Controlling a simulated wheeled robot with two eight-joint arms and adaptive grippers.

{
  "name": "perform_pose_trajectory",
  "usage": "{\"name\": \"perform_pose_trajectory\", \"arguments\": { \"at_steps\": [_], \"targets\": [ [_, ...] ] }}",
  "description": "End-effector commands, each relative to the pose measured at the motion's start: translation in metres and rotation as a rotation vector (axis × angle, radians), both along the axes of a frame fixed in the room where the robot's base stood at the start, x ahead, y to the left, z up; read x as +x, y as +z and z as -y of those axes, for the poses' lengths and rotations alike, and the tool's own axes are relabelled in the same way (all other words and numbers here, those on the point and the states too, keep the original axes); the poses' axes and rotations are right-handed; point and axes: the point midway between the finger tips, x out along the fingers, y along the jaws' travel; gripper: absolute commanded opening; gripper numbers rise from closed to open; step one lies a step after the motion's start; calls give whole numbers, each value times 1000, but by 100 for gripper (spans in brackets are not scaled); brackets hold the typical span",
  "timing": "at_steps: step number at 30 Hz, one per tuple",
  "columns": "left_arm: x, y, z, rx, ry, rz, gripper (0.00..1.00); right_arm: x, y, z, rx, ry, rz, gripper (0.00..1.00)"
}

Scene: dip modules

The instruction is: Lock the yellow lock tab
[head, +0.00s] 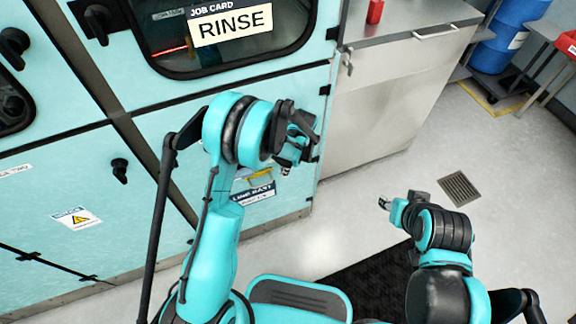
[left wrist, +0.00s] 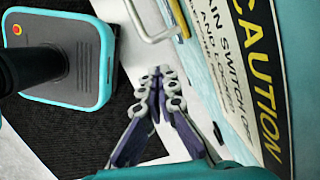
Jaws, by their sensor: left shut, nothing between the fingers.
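A small yellow piece (head: 262,179), which looks like the yellow lock tab, shows on the lower turquoise cabinet front, partly behind my left gripper. In the left wrist view a yellow strip (left wrist: 179,18) lies at the top, beside a pale bent bar (left wrist: 148,30); I cannot tell its exact position. My left gripper (head: 286,168) is close in front of the cabinet. In the left wrist view its fingertips (left wrist: 163,74) are together and empty, apart from the bar and the yellow strip. My right gripper (head: 385,203) is over the floor, away from the cabinet; its fingers are too small to judge.
A caution label (left wrist: 255,80) runs along the panel on the right of the left wrist view. A steel counter (head: 385,100) stands right of the cabinet, with a red object (head: 375,11) on it. Open floor with a drain grate (head: 460,188) lies at right.

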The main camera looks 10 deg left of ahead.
Motion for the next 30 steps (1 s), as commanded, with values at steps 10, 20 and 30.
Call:
{"name": "perform_pose_trajectory", "arguments": {
  "at_steps": [10, 20, 30],
  "targets": [
    [-8, -15, -20, 0, 1, 0, 0, 0, -14, 0, 0, 0, 0, 40],
    [-9, -14, -21, 0, 0, 0, 0, 0, -13, 0, 0, 0, 0, 40],
    [-29, -14, -51, 1, 1, 0, 0, 0, -13, 0, 0, 0, 0, 40]
  ]
}}
